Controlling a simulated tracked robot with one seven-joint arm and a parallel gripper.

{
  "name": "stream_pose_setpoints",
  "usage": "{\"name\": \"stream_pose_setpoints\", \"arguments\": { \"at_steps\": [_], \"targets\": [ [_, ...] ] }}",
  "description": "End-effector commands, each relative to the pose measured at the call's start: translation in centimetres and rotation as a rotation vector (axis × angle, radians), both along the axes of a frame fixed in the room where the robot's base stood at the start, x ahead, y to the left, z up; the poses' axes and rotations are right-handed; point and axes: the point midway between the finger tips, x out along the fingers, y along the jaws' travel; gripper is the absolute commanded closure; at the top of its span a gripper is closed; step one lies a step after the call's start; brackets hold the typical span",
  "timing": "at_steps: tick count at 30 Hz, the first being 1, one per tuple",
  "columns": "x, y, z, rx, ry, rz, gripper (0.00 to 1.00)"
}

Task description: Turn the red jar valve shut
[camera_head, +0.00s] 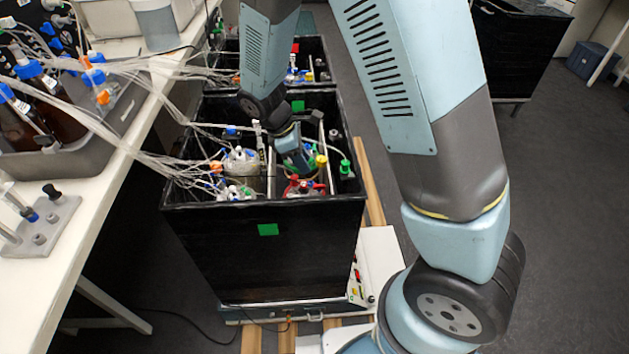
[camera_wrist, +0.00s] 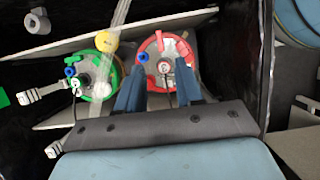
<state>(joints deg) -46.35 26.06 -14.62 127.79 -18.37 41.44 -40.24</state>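The red jar (camera_wrist: 183,47) shows in the wrist view as a round lid with a red ring, a grey centre fitting and a small blue part on its left. Red tabs stand up at its far rim; I cannot tell which part is the valve. In the head view the red jar (camera_head: 303,188) sits in the near black box, partly hidden. My gripper (camera_wrist: 160,70) is open. Its two blue fingers reach over the near part of the lid, one on each side of the centre; contact cannot be told. My gripper also shows in the head view (camera_head: 293,158).
The black box (camera_head: 260,250) has walls close around the jars. Loose tubes (camera_head: 130,130) run from the white bench (camera_head: 95,215) into the box.

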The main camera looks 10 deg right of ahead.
Motion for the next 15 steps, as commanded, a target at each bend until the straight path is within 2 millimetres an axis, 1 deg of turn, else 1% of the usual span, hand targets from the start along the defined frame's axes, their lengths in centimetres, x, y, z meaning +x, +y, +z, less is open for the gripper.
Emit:
{"name": "stream_pose_setpoints", "arguments": {
  "at_steps": [1, 6, 12, 15],
  "targets": [
    [-0.1, -0.4, -0.9, -0.003, 0.002, -0.001, 0.64],
    [-0.1, -1.6, -3.7, -0.003, 0.002, -0.001, 0.64],
    [-0.2, -2.7, -6.4, -0.002, 0.001, -0.001, 0.64],
    [-0.2, -3.0, -7.4, -0.001, 0.001, 0.0, 0.64]
  ]
}}
